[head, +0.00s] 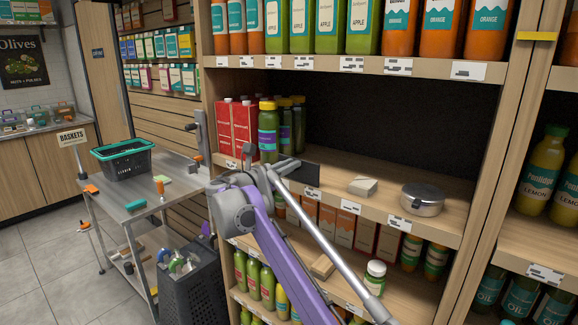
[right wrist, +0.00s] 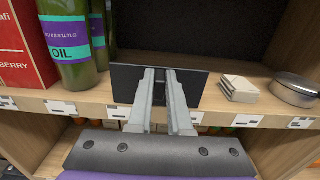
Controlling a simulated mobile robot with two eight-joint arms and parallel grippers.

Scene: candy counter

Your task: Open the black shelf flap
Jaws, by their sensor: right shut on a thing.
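The black shelf flap (right wrist: 195,88) is a small dark rectangular panel at the front edge of the middle shelf. In the head view, the flap (head: 299,178) is partly hidden behind my right arm and gripper, beside the bottles. My right gripper (right wrist: 164,74) is shut on the flap, its two grey fingers lying over the panel's middle in the right wrist view. In the head view my right gripper (head: 265,165) is seen from behind and its fingertips are hard to make out. How far the flap is tilted is hard to tell. My left gripper is out of view.
An oil bottle (head: 268,133) and red cartons (head: 243,122) stand just left of the flap. A stack of pale pieces (head: 362,187) and a round metal tin (head: 422,200) sit to its right. The shelf behind is largely bare. A metal cart (head: 130,205) stands at left.

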